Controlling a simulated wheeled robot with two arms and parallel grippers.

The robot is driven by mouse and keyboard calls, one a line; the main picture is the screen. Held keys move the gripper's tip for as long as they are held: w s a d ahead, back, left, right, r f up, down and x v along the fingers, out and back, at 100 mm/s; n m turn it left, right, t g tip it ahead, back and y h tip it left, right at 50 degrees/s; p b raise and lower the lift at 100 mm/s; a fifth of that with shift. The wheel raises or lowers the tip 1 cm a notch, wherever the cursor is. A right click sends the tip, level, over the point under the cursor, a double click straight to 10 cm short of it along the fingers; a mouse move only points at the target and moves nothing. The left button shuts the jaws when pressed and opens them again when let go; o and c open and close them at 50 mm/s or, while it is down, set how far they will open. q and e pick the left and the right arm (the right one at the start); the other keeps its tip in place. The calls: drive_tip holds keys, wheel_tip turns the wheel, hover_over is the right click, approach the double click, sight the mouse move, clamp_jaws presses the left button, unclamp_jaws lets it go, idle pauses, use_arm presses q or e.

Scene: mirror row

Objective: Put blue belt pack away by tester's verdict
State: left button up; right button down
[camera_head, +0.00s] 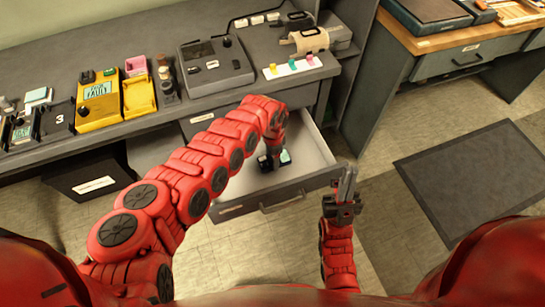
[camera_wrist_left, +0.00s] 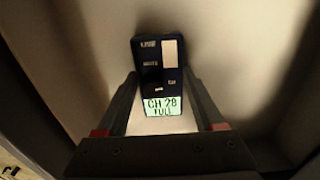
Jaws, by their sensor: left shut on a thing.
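The blue belt pack (camera_wrist_left: 157,60) shows in the left wrist view as a dark blue box with pale labels and a lit green display reading "CH 28 FULL". My left gripper (camera_wrist_left: 165,100) is shut on it, one finger on each side. In the head view my left gripper (camera_head: 271,158) reaches down into the open drawer (camera_head: 312,150) with the pack (camera_head: 285,157) at its tips. I cannot tell whether the pack touches the drawer floor. My right gripper (camera_head: 347,183) looks shut and empty, in front of the drawer. A grey tester-like device (camera_head: 215,66) stands on the counter.
A yellow device (camera_head: 98,103) with a lit display and a dark unit marked 3 (camera_head: 58,118) stand on the counter at left. A dark bin (camera_head: 92,180) with a white label is below. A strip with coloured tabs (camera_head: 292,67) lies near the counter edge. A dark mat (camera_head: 470,180) covers floor at right.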

use_arm(q)
drive_tip(key=shift+f, duration=0.25)
drive_tip(key=o, duration=1.5)
drive_tip(key=shift+r, duration=0.3)
wheel_tip(320, 180, up, 13)
drive_tip(key=p, duration=0.2)
drive_tip(key=shift+f+p, duration=0.15)
drive_tip(key=shift+p, duration=0.15)
drive_tip(key=shift+s, duration=0.1)
